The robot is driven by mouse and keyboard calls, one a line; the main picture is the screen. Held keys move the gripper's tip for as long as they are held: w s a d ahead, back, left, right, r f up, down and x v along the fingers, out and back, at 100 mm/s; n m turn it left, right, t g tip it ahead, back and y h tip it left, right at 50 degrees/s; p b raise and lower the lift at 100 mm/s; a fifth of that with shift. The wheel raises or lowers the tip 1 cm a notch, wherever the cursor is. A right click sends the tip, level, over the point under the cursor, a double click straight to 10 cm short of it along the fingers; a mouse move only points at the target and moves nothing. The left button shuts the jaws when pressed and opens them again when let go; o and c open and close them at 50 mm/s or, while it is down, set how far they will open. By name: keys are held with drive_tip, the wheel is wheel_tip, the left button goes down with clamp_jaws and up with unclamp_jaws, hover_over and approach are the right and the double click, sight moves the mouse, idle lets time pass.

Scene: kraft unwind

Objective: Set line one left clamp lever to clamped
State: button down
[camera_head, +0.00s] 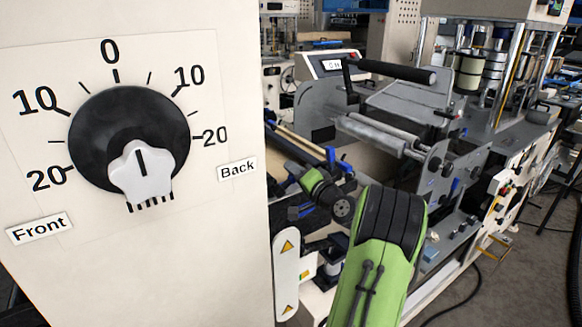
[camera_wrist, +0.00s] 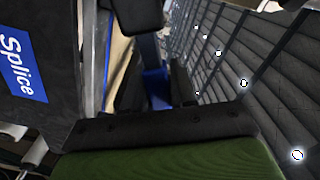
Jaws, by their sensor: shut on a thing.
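A blue lever (camera_wrist: 156,88) shows between the two dark fingers of my gripper (camera_wrist: 154,76) in the wrist view. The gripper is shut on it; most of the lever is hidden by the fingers. In the head view my green and black wrist reaches down to the machine beside blue parts (camera_head: 332,156), and the fingertips cannot be made out there. The lever's exact angle, and whether it stands at clamped, cannot be told.
A dark panel with a blue "Splice" label (camera_wrist: 22,65) is close on the left in the wrist view. A cream panel with a black dial (camera_head: 110,110) fills the head view's left side. Metal rollers (camera_head: 375,133) and a black-handled crank (camera_head: 395,72) stand beyond my wrist.

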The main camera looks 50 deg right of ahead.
drive_tip(key=shift+s+d+f+m+p, duration=0.15)
drive_tip(key=shift+f+m+p, duration=0.15)
drive_tip(key=shift+f+m, duration=0.5)
drive_tip(key=shift+w+d+f+m+p, duration=0.15)
drive_tip(key=shift+f+m+p, duration=0.2)
drive_tip(key=shift+m, duration=0.85)
drive_tip(key=shift+s+d+f+m+p, duration=0.2)
drive_tip(key=shift+f+m, duration=0.4)
drive_tip(key=shift+m, duration=0.4)
drive_tip(key=shift+f, duration=0.1)
drive_tip(key=c, duration=1)
unclamp_jaws()
drive_tip(key=b+v, duration=0.1)
drive_tip(key=v, duration=1.4)
drive_tip(key=shift+s+b, duration=0.35)
drive_tip(key=shift+a, duration=0.15)
